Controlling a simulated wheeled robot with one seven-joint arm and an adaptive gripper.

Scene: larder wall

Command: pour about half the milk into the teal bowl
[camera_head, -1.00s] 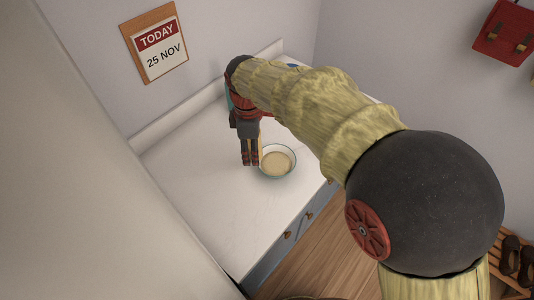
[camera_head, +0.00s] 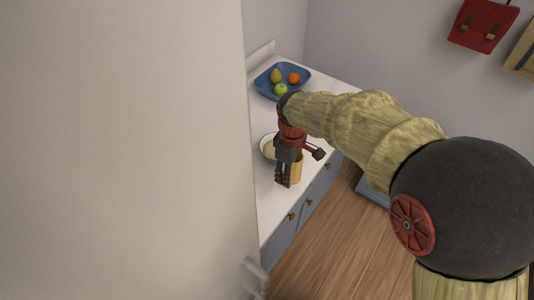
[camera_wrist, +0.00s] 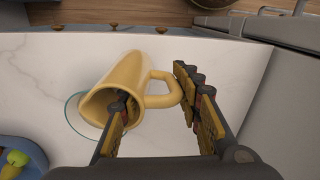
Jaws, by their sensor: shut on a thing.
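The yellow mug (camera_wrist: 122,75) is in my gripper (camera_wrist: 160,125), whose fingers are shut on it; the left finger overlaps its mouth and the right finger is beyond its handle. In the head view the mug (camera_head: 297,171) is partly hidden by my gripper (camera_head: 283,180). The milk's level in the mug cannot be seen. The teal-rimmed bowl (camera_head: 264,151) stands on the white counter just behind and left of the mug. Its inside looks pale beige. In the wrist view the bowl's rim (camera_wrist: 74,108) shows beside and partly behind the mug. The mug's exact tilt is unclear.
A blue fruit bowl (camera_head: 262,87) holds a pear, an apple and an orange at the back of the counter (camera_head: 266,204). A large pale panel (camera_head: 120,150) fills the left of the head view. Drawers with knobs are below the counter's front edge.

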